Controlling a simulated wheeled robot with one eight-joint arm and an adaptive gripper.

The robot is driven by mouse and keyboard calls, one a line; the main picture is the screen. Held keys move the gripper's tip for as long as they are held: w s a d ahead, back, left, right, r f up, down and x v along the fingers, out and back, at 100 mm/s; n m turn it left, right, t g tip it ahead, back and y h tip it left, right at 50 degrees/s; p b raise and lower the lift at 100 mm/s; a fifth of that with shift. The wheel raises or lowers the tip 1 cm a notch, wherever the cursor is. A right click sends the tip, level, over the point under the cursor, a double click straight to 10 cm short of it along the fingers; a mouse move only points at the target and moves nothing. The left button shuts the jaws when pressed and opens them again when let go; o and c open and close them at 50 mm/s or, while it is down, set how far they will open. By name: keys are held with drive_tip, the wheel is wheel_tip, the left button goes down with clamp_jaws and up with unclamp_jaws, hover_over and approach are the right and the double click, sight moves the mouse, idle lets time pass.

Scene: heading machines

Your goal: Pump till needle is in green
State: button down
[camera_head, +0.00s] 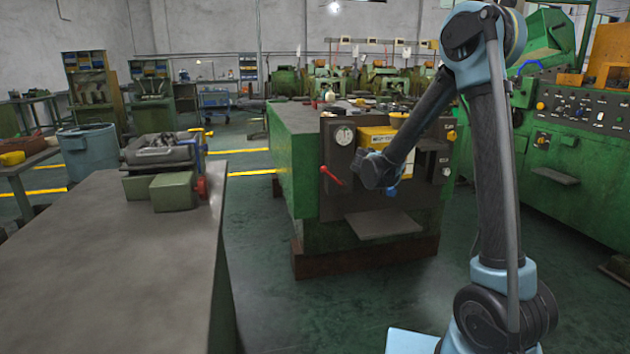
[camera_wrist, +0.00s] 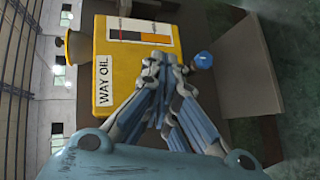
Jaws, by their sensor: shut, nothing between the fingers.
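The yellow way-oil box (camera_head: 378,135) is on the front panel of a green machine (camera_head: 296,150). It fills the upper middle of the wrist view (camera_wrist: 101,52), with a "WAY OIL" label. A red-handled lever (camera_head: 333,176) sticks out below the gauge. A blue knob (camera_wrist: 204,59) is below the box. My gripper (camera_wrist: 160,65) is shut and empty, in front of the box and beside the knob. My wrist mostly hides it in the head view.
A grey table (camera_head: 130,260) with a vise (camera_head: 165,160) stands at the left. A green control cabinet (camera_head: 580,125) stands at the right. A flat plate (camera_head: 384,224) juts out below the panel. The floor between table and machine is clear.

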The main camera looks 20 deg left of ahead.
drive_tip(key=w+a+f+n+t+y, duration=0.1)
drive_tip(key=a+f+n+t+y, duration=0.15)
drive_tip(key=a, duration=0.65)
drive_tip(key=w+a+f+n+t+y, duration=0.1)
drive_tip(key=a+f+n, duration=0.15)
drive_tip(key=a, duration=0.55)
drive_tip(key=s+a+f+n+t+y, duration=0.1)
drive_tip(key=s+a+f+n+y, duration=0.15)
drive_tip(key=a+f, duration=0.45)
drive_tip(key=s+a+f+n+t+y, duration=0.1)
drive_tip(key=s+a+f+n+y, duration=0.2)
drive_tip(key=a, duration=0.8)
drive_tip(key=w+d+r, duration=0.2)
drive_tip(key=w+r, duration=0.1)
drive_tip(key=w, duration=0.6)
drive_tip(key=shift+w+r+h, duration=0.35)
drive_tip(key=shift+h, duration=0.05)
drive_tip(key=shift+a, duration=0.1)
